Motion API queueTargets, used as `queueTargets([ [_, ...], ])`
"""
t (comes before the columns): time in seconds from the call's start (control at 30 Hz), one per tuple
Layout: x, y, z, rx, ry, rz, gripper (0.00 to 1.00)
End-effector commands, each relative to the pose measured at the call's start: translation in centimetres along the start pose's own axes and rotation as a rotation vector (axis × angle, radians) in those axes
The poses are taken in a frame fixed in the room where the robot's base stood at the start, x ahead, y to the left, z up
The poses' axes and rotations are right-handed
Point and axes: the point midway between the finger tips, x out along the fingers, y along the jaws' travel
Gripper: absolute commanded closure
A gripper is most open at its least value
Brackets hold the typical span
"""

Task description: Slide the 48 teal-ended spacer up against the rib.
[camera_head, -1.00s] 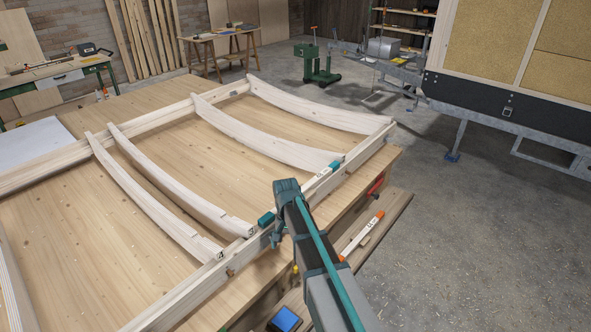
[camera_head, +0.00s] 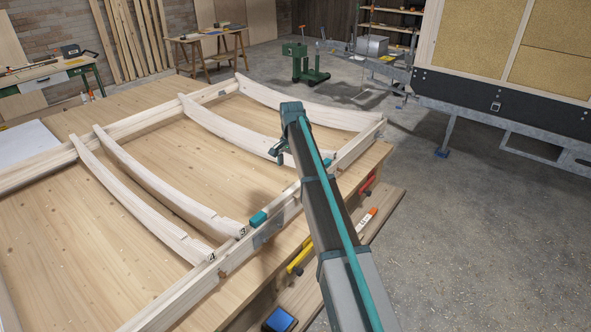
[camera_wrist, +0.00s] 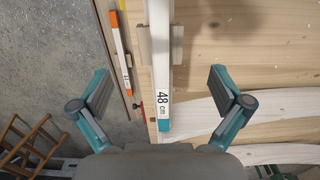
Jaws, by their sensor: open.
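The white spacer marked 48 cm (camera_wrist: 160,60) has a teal end at the bottom of the wrist view, between my open fingers and touched by neither. In the head view its other teal end (camera_head: 258,219) shows on the near rail (camera_head: 215,270); my arm hides most of the rest. A pale curved rib (camera_wrist: 235,112) comes in from the right, close to the labelled end; I cannot tell whether they touch. This rib (camera_head: 230,130) also shows in the head view. My gripper (camera_head: 283,148) is open and empty above the rib's near end.
Ribs marked 3 (camera_head: 175,190) and 4 (camera_head: 140,205) lie to the left. An orange-ended strip (camera_head: 366,222) lies on a lower board beside the table. A yellow-handled clamp (camera_head: 300,257) and a red one (camera_head: 367,186) sit along the table edge.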

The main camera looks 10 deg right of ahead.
Motion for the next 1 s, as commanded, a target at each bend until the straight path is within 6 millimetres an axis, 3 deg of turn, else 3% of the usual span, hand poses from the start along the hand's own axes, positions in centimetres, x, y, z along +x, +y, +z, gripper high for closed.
queueTargets([
  [0.43,1.1,0.1,0.1,-0.001,-0.001,0.000,0.00],
  [1.0,9.3,0.1,0.1,-0.001,-0.001,0.001,0.00],
])
